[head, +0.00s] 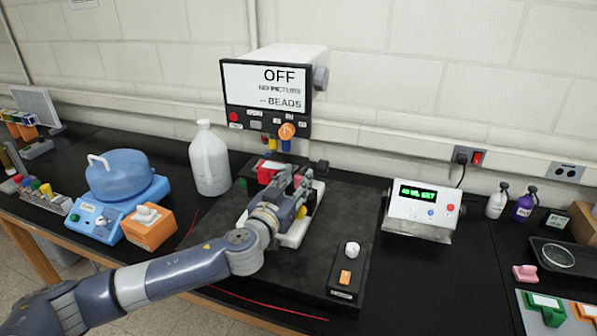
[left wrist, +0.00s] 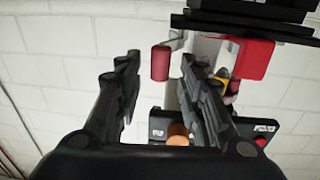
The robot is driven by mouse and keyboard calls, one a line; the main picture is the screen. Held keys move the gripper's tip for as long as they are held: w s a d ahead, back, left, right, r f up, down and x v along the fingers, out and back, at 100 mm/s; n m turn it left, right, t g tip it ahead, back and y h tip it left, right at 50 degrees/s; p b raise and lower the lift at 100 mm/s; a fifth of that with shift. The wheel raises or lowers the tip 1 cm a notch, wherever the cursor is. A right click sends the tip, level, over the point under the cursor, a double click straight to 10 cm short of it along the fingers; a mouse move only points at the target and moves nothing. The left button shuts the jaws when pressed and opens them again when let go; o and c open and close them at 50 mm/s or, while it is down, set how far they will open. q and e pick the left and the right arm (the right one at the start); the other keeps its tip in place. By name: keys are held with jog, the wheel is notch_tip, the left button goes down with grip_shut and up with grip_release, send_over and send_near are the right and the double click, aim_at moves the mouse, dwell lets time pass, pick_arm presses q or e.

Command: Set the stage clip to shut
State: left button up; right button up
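My left gripper (head: 292,182) is over the white stage of the instrument on the dark bench slab, in the head view. In the left wrist view its two fingers are spread apart. A small red cylinder (left wrist: 160,63) shows beyond and between the fingertips; it looks like a handle, perhaps the stage clip's. I cannot tell any contact. A red block (left wrist: 252,58) sits to its right, and it also shows behind the gripper in the head view (head: 268,172). The gripper covers much of the stage, so the clip's position is unclear. My right gripper is out of view.
A screen unit (head: 268,90) reading OFF stands behind the stage, with an orange knob (head: 287,131). A white jug (head: 209,160) and a blue tub (head: 117,175) are to the left. A control box (head: 424,210) is to the right.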

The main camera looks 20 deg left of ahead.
pick_arm(q)
jog(key=shift+w+d, duration=0.1)
jog(key=shift+w, duration=0.75)
grip_shut()
